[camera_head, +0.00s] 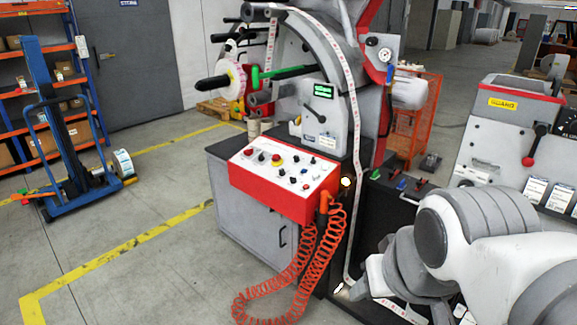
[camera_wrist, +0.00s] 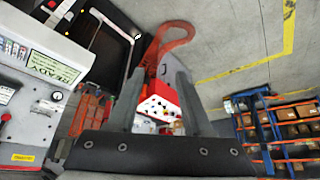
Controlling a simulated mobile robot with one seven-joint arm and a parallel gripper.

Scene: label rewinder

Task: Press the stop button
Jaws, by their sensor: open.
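The control panel (camera_head: 285,172) is a white sloping face on a red box, on the front of the label rewinder in the head view. It carries several knobs and buttons. One is a red mushroom button on a yellow ring (camera_head: 277,160); others are red or black. Their labels are too small to read, so I cannot tell which is marked stop. In the wrist view my gripper (camera_wrist: 159,76) is open and empty. The panel (camera_wrist: 158,106) shows between its fingers, some way beyond them. In the head view my arm is at the lower right, clear of the panel.
A coiled orange hose (camera_head: 314,250) hangs from the panel's right corner. A white label strip (camera_head: 356,150) runs down beside it. A grey guarded machine (camera_head: 500,135) stands right. A blue lift trolley (camera_head: 75,160) stands left. The floor in front of the panel is clear.

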